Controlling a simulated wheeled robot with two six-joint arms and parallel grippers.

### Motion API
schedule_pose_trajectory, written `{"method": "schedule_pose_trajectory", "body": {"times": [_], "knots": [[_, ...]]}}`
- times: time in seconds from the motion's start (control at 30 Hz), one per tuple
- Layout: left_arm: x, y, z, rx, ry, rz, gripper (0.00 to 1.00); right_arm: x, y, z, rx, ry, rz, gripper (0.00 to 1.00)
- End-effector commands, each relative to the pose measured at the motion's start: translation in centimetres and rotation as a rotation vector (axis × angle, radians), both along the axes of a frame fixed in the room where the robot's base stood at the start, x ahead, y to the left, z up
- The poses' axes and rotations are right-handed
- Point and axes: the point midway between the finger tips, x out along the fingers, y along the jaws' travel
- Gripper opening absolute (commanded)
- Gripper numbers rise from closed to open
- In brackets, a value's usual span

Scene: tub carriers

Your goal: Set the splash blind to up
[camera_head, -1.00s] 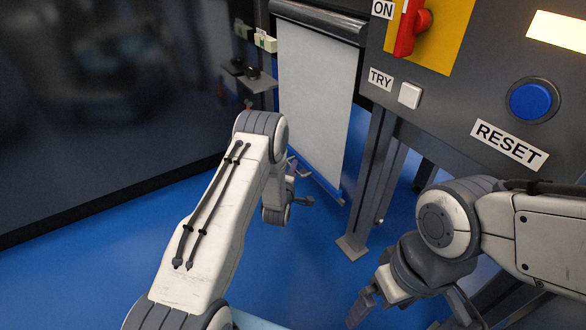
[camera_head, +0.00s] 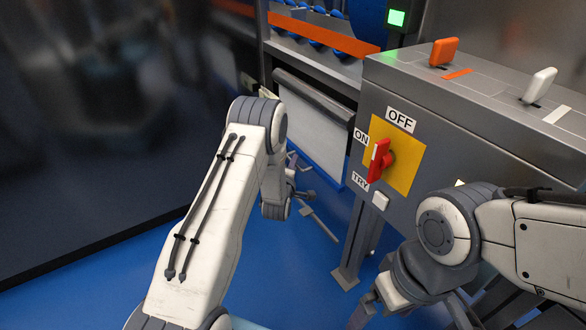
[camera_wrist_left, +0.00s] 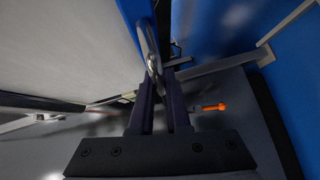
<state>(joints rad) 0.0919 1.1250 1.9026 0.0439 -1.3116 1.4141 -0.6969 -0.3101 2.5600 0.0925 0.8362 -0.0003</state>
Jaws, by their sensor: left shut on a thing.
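The splash blind (camera_head: 318,138) is a white sheet hanging below a dark roller housing (camera_head: 314,97) at the left of the grey control box. A blue bar edges its bottom, well above the floor; part of the sheet is behind my left arm. In the left wrist view the sheet (camera_wrist_left: 65,45) fills the upper left. There my left gripper (camera_wrist_left: 158,75) is shut on a metal loop handle (camera_wrist_left: 150,50) beside the blue bar. My right gripper (camera_head: 365,307) hangs low at the right, clear of the blind; its jaw opening is unclear.
The grey control box (camera_head: 430,120) bears a red rotary switch (camera_head: 379,162) turned towards ON, a white TRY button (camera_head: 380,201), an orange lever (camera_head: 443,52) and a white lever (camera_head: 540,85). Its post stands right of the blind. A dark panel (camera_head: 90,120) stands left. Blue floor lies below.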

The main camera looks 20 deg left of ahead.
Motion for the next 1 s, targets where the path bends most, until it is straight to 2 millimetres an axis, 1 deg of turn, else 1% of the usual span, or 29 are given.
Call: {"method": "schedule_pose_trajectory", "body": {"times": [0.03,0.1,0.3,0.43,0.6,0.7,0.8,1.0], "knots": [[-0.1,0.0,3.2,0.000,0.003,-0.001,0.00,0.0,0.0,2.7,0.000,0.000,0.000,1.00],[-0.1,0.0,5.6,0.000,0.002,-0.001,0.00,0.0,0.0,4.3,0.000,0.000,0.000,1.00],[-0.1,0.0,11.6,0.000,0.002,-0.002,0.00,0.0,0.0,8.1,0.000,0.000,0.000,1.00],[-0.1,0.0,14.5,0.000,0.003,-0.002,0.00,0.0,0.0,9.9,0.000,0.000,0.000,1.00],[-0.1,-0.1,17.1,0.000,0.003,-0.002,0.00,0.0,0.0,11.4,0.000,0.000,0.000,1.00],[-0.1,-0.1,18.0,0.000,0.004,-0.002,0.00,0.0,0.0,11.9,0.000,0.000,0.000,1.00],[-0.1,-0.1,18.4,0.000,0.005,-0.002,0.00,0.0,0.0,12.1,0.000,0.000,0.000,1.00],[-0.1,-0.1,18.7,-0.001,0.002,-0.002,0.00,0.0,0.0,12.1,0.000,0.000,0.000,1.00]]}}
